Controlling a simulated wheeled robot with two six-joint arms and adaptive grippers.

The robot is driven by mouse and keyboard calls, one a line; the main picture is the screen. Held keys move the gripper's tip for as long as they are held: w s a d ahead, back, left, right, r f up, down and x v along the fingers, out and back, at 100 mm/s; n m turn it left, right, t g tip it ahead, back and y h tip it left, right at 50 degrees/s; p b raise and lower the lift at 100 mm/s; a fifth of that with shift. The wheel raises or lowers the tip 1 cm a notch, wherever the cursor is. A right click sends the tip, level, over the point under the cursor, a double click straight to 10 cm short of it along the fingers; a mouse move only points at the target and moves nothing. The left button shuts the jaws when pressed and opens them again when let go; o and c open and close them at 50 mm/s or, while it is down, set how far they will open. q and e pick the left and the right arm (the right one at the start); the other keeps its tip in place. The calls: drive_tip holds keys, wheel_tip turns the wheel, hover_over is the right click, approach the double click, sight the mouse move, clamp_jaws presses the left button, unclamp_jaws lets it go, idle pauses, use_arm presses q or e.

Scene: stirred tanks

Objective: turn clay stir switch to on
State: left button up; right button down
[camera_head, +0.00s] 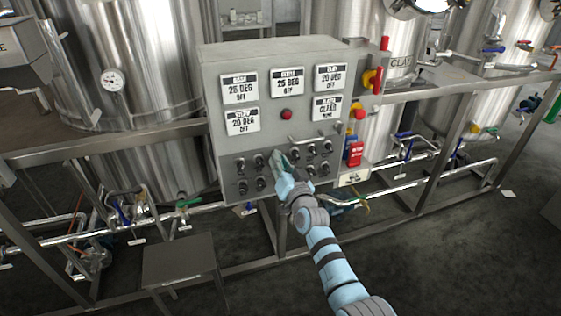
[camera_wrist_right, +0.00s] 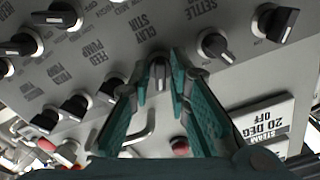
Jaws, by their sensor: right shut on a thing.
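The grey control box (camera_head: 212,130) bears rows of black rotary switches in the head view. My right gripper (camera_head: 278,160) reaches up to the middle of these switches. In the right wrist view, the green fingers of my right gripper (camera_wrist_right: 158,78) are closed around a black switch (camera_wrist_right: 158,82). The printed label reading "clay stir" (camera_wrist_right: 143,27) is on the panel just beyond this switch. The gripped switch's handle lies roughly in line with the fingers; its exact setting is hard to tell. My left gripper is not in view.
Other switches sit close on both sides, such as one (camera_wrist_right: 215,46) right of my fingers. A red button (camera_head: 286,114) and several display plates (camera_head: 287,81) are above. Steel tanks (camera_head: 150,60) stand behind, and a small metal table (camera_head: 178,258) stands lower left.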

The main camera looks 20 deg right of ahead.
drive_tip(key=shift+m, duration=0.5)
drive_tip(key=c, duration=1.7)
unclamp_jaws()
drive_tip(key=s, duration=1.2)
drive_tip(key=shift+d, duration=0.35)
